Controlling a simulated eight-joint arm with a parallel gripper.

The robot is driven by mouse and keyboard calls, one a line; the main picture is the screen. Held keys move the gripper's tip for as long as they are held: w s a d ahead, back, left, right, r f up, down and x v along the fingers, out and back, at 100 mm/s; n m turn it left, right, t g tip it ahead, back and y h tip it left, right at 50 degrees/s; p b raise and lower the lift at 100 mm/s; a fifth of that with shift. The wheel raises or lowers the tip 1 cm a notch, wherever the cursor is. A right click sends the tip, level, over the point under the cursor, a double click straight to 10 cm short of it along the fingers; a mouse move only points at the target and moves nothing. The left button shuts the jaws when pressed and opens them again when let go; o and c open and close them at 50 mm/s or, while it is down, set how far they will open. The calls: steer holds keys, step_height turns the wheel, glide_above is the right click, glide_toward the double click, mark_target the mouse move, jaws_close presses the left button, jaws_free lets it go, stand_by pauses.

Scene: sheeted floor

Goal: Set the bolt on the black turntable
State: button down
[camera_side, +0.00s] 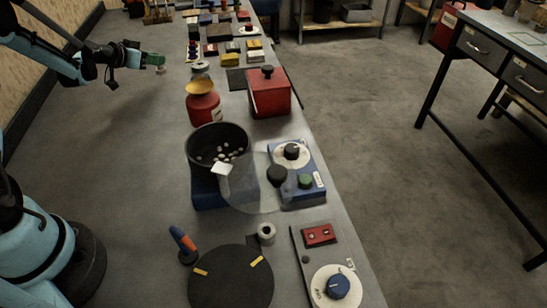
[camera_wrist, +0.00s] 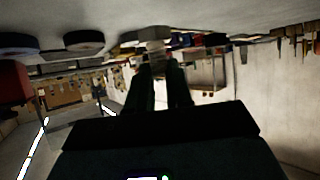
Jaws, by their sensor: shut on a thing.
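The black turntable (camera_side: 231,282) lies flat at the front of the bench, with two yellow marks on its rim and nothing on it.
A black bowl (camera_side: 204,138) with pale bits, a red canister (camera_side: 202,108) and a red box (camera_side: 270,92) stand along the bench. Blue knob units (camera_side: 296,172) sit at right.

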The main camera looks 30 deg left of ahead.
steer(key=shift+f, duration=1.3)
steer(key=shift+f, duration=0.1)
steer(key=c, duration=1)
jaws_free()
steer(key=shift+c, duration=0.2)
